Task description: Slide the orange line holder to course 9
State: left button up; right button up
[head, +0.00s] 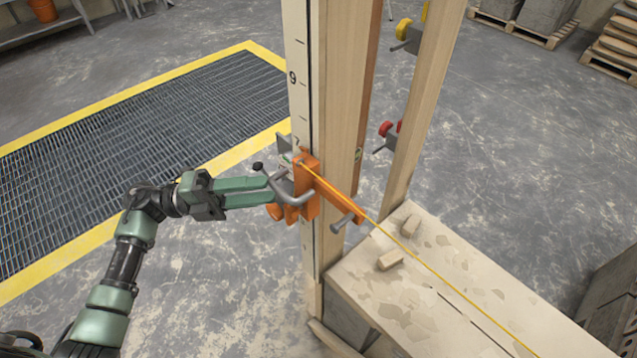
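The orange line holder (309,190) sits around the wooden post (338,80), with a metal lever and a yellow line running from it to the lower right. It is well below the "9" on the white scale strip (294,45) of the post. My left gripper (276,188) reaches in from the left. Its green fingers are at the left side of the holder, by the lever and an orange knob. The fingertips are partly hidden there, so I cannot tell whether they grip it. My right gripper is out of view.
A low block wall (440,270) with small rubble pieces runs to the right from the post. A second post (425,95) carries red and yellow fittings. A yellow-edged floor grating (140,150) lies at left. The post above the holder looks clear.

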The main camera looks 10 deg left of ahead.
aim_at(277, 192)
pick_arm(q)
jog(key=shift+m+g, duration=0.7)
jog(key=d+p, duration=0.1)
jog(key=d, duration=0.1)
jog(key=d+r+p, duration=0.1)
jog(key=d, duration=0.1)
jog(key=d+p, duration=0.1)
jog(key=d, duration=0.2)
jog(key=shift+s+d+r, duration=0.1)
jog(key=shift+s+r, duration=0.1)
jog(key=shift+r, duration=0.2)
jog(key=shift+d+f+p, duration=0.1)
jog(key=shift+d+p, duration=0.25)
jog(key=shift+d, duration=0.1)
jog(key=shift+c, duration=0.3)
jog(key=shift+w, duration=0.1)
grip_shut()
jog(key=shift+r, duration=0.2)
